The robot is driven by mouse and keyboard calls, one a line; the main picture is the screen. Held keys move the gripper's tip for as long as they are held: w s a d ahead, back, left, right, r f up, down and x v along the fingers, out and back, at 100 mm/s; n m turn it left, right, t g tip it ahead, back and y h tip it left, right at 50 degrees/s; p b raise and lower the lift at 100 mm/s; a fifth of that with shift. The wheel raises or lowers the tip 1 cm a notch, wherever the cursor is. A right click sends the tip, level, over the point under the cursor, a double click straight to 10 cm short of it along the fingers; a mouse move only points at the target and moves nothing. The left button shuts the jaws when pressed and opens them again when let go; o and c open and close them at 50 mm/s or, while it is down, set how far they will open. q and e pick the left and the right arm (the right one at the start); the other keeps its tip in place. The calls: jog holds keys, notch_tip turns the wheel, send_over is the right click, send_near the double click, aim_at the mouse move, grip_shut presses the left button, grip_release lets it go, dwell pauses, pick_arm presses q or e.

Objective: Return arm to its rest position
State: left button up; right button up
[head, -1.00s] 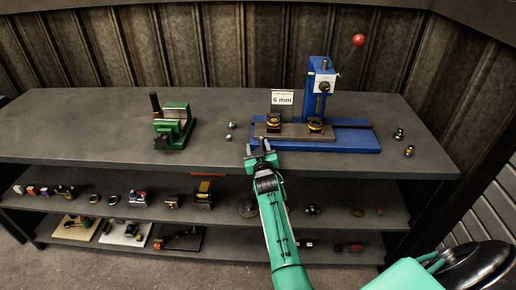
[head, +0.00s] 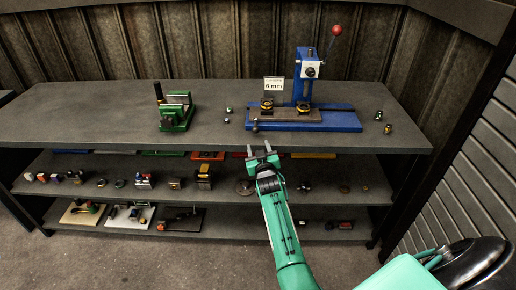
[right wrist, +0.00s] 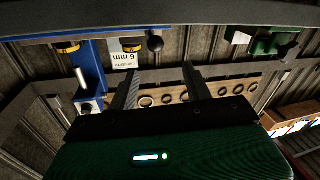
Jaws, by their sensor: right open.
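My right arm is teal and reaches up from the bottom of the head view. Its gripper (head: 260,150) is open and empty, just in front of the bench's front edge, below the blue press (head: 340,119). In the right wrist view the two fingers of the gripper (right wrist: 160,85) stand apart with nothing between them. A dark ball knob (right wrist: 155,43) shows beyond them. My left gripper is not in view.
The bench top (head: 60,120) holds a green vise (head: 177,112), a "6 mm" sign (head: 274,84) and small parts at the right (head: 388,129). Shelves below carry several tools and parts. The floor in front (head: 130,260) is clear.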

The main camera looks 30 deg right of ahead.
jog(key=s+a+f+n+g+y, duration=0.1)
jog(key=s+a+f+g, duration=0.15)
jog(key=f, duration=0.75)
jog(key=s+a+f+n+g+y, duration=0.1)
jog(key=s+a+f+y, duration=0.15)
jog(key=f, duration=0.65)
jog(key=s+a+f+g+y, duration=0.1)
jog(key=s+a+f+g, duration=0.15)
jog(key=s+f, duration=0.65)
jog(key=s+a+f+g+y, duration=0.15)
jog(key=s+a+f, duration=0.25)
jog(key=s+f, duration=0.55)
pick_arm(q)
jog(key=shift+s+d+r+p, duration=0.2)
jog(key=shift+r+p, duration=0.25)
jog(key=shift+p, duration=0.3)
pick_arm(e)
jog(key=s+f+g, duration=0.2)
jog(key=s+f, duration=0.4)
jog(key=s, duration=0.8)
jog(key=s+f+n+g, duration=0.1)
jog(key=s+f+g, duration=0.2)
jog(key=s+f, duration=0.4)
jog(key=s+a+f+n+g, duration=0.1)
jog(key=s+f+g, duration=0.2)
jog(key=s, duration=1.8)
notch_tip(320, 180, down, 3)
jog(key=shift+s+f, duration=0.15)
jog(key=shift+s, duration=0.1)
